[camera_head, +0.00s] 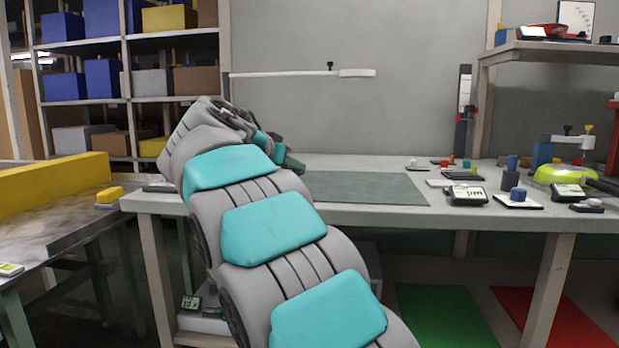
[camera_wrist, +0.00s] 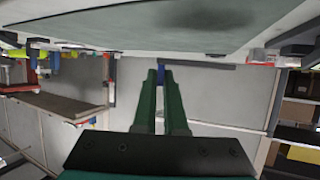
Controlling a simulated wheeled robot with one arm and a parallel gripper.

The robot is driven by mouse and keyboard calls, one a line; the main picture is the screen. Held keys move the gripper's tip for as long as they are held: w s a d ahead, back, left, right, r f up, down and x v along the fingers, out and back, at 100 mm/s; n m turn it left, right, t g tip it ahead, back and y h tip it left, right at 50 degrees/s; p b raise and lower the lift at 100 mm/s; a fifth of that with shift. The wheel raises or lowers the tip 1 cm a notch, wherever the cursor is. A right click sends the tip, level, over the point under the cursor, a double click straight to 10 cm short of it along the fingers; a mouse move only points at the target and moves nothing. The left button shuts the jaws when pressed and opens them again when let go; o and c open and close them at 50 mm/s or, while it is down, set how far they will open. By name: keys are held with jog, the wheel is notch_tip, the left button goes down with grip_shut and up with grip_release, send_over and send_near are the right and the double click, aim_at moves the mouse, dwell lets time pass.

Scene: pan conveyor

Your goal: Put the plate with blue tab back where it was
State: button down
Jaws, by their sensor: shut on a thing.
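My gripper (camera_wrist: 159,74) shows in the wrist view, its two green fingers shut on a small blue tab (camera_wrist: 161,77). A thin dark grey plate (camera_wrist: 205,66), seen nearly edge-on, extends to one side of the fingertips; it appears to be the plate with the blue tab. The bench top shows upside down above it, and the plate looks apart from the bench. In the head view my gripper (camera_head: 291,163) is mostly hidden behind my arm, near the bench's left part, and I cannot make out the held plate there.
A grey-green mat (camera_head: 365,188) lies bare on the bench (camera_head: 345,211). To its right stand small plates with coloured tabs, a scale display (camera_head: 466,194), a blue-topped block (camera_head: 517,195) and a lime-green device (camera_head: 565,174). A shelf (camera_head: 550,46) overhangs the right end. A yellow-railed table (camera_head: 50,250) is left.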

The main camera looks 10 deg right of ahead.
aim_at(309, 190)
jog(key=w+d, duration=0.1)
jog(key=d, duration=0.1)
jog(key=w+d, duration=0.2)
jog(key=shift+w+f, duration=0.15)
jog(key=shift+d+f, duration=0.1)
jog(key=shift+f, duration=1.75)
jog(key=shift+f+b, duration=0.2)
jog(key=shift+b, duration=0.1)
jog(key=c, duration=1)
grip_release()
jog(key=shift+r, duration=0.1)
jog(key=shift+r, duration=0.1)
jog(key=shift+r+p, duration=0.15)
jog(key=shift+p, duration=0.15)
jog(key=v, duration=1.1)
jog(key=shift+s+a, duration=0.3)
